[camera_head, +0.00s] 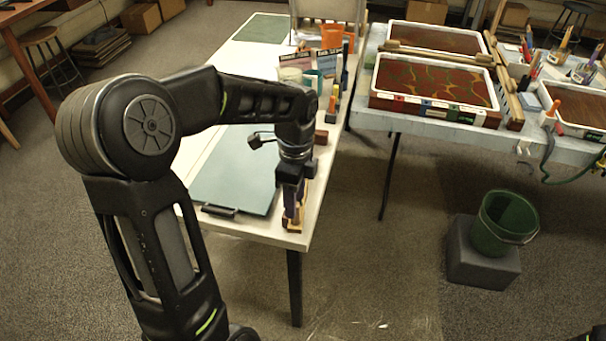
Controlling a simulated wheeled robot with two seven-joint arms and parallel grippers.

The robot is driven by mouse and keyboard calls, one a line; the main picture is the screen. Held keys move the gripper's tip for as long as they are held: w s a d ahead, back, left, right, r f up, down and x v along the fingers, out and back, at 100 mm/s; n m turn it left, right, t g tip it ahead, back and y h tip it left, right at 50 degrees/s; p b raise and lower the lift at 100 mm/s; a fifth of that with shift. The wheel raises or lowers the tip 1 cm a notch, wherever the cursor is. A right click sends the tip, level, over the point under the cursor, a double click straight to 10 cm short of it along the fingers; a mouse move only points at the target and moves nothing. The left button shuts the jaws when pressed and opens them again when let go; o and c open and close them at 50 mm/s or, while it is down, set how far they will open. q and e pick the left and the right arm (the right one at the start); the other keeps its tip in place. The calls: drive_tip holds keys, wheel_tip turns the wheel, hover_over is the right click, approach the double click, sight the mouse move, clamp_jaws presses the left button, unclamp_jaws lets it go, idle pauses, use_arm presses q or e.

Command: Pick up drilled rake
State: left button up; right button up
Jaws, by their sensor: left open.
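My left gripper (293,190) points down over the front right corner of the white table. Its jaws are open, though my arm hides much of them. Directly below and between the fingers is a small upright thing with purple and tan wood parts (293,217), standing near the table edge. It may be the drilled rake, but it is too small and too covered to be sure. I cannot tell whether the fingers touch it. My right gripper is not in view.
A teal board (235,178) with a dark clip lies left of the gripper. Cups and an orange container (332,36) stand farther back. Marbling trays (433,84) sit on the right-hand table. A green bucket (503,222) stands on a grey block, with open floor between.

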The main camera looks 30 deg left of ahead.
use_arm(q)
wheel_tip(320, 180, down, 4)
drive_tip(key=shift+s+d+f, duration=0.1)
drive_tip(key=shift+s+d, duration=0.05)
idle(0.6)
clamp_jaws()
idle(0.4)
